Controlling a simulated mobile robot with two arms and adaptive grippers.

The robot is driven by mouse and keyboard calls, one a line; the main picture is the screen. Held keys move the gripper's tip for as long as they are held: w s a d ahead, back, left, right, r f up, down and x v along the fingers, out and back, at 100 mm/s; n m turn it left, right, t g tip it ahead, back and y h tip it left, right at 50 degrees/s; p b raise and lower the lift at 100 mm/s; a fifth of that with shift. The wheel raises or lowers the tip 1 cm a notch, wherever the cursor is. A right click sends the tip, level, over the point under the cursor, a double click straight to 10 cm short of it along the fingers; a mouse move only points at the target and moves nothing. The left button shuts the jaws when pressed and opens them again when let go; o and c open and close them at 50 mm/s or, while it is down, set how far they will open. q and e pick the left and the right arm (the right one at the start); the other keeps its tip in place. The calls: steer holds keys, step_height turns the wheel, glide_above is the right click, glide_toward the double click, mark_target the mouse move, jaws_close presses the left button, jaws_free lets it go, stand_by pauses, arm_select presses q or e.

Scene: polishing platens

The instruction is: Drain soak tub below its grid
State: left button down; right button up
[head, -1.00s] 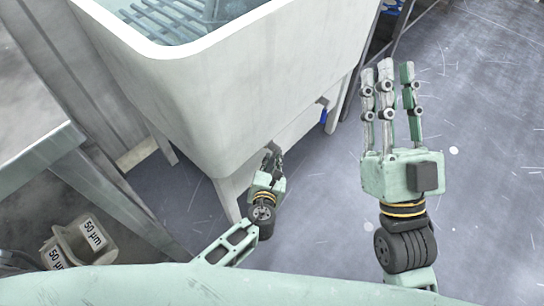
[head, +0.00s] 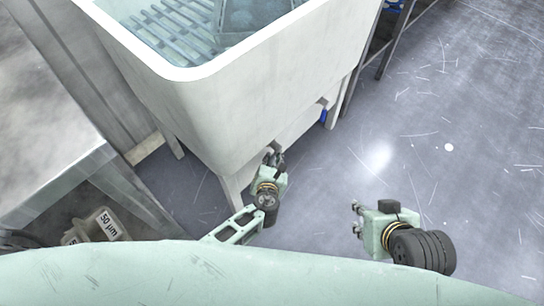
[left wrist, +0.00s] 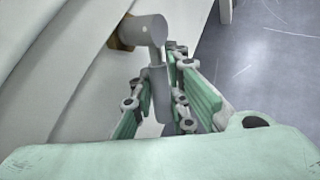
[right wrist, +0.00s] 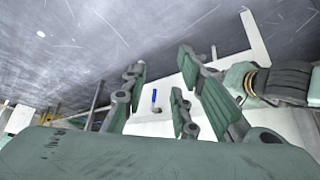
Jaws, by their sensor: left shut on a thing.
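The white soak tub (head: 235,110) stands on legs ahead of me. Inside it, a slatted grid (head: 175,30) shows through pale bluish liquid; I cannot tell exactly where the surface lies. My left gripper (head: 273,158) is low against the tub's near side. In the left wrist view, its fingers (left wrist: 163,100) are shut around the hanging part of a grey valve handle (left wrist: 158,85), which joins a brass-coloured fitting (left wrist: 125,33) on the tub wall. My right gripper (head: 357,218) is apart from the tub, and the right wrist view shows its fingers (right wrist: 165,85) spread and empty.
A blue-handled fitting (head: 323,115) sits at the tub's far lower side. A clear-sided basket (head: 240,20) rests in the tub. A grey bench (head: 50,140) stands at left, with a bin labelled 50 µm (head: 100,225) below.

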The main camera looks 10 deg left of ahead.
arm_select(q)
steer(key=shift+s+a+p, duration=0.1)
steer(key=shift+p, duration=0.3)
arm_select(e)
steer(key=shift+s+d+f+g+h, duration=0.1)
steer(key=shift+s+d+f+g, duration=0.25)
steer(key=shift+s, duration=0.55)
steer(key=shift+s+d+f+g+h, duration=0.1)
steer(key=shift+s+d+g, duration=0.1)
steer(key=shift+s+g, duration=0.55)
steer(key=shift+s+d+f+g+h, duration=0.15)
steer(key=shift+s+d+g, duration=0.1)
steer(key=shift+s, duration=0.85)
arm_select(q)
steer(key=c, duration=2)
jaws_free()
steer(key=v, duration=1.2)
steer(key=shift+r, duration=0.2)
